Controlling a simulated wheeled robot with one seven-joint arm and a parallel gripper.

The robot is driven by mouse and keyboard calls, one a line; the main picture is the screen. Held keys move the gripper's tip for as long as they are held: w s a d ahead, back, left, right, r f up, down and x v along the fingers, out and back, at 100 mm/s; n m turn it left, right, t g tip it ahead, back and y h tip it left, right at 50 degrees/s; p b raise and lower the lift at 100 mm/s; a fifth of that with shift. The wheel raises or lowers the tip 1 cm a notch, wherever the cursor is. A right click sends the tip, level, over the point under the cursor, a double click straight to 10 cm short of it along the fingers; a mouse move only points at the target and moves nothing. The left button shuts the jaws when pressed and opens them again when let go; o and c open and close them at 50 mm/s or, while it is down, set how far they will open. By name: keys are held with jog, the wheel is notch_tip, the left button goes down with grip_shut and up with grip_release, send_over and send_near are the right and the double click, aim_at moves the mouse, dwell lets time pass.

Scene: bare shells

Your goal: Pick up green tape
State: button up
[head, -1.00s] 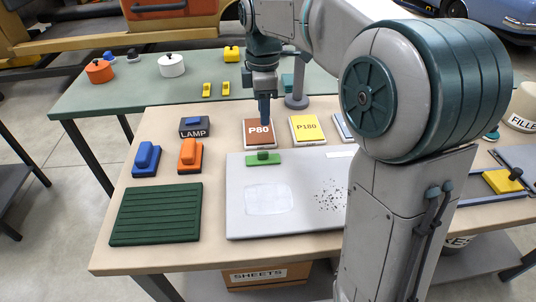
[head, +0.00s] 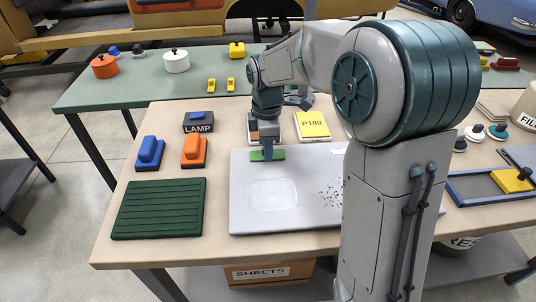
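A small flat green piece (head: 278,154), the likely green tape, lies on the light grey panel (head: 300,218) near its back left edge. In the earlier view it has a dark knob on top; now my gripper (head: 268,154) hides the knob and the middle of the piece. My gripper points down, with its fingertips at the piece. I see it nearly edge-on, so whether the fingers are open or closed around the knob is unclear. The piece appears to rest on the panel.
Left of the panel are a blue block (head: 150,153), an orange block (head: 194,152), a LAMP box (head: 198,123) and a dark green ridged mat (head: 158,209). A yellow P180 pad (head: 312,125) stands behind. The brown P80 pad is mostly hidden behind my gripper.

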grip_shut()
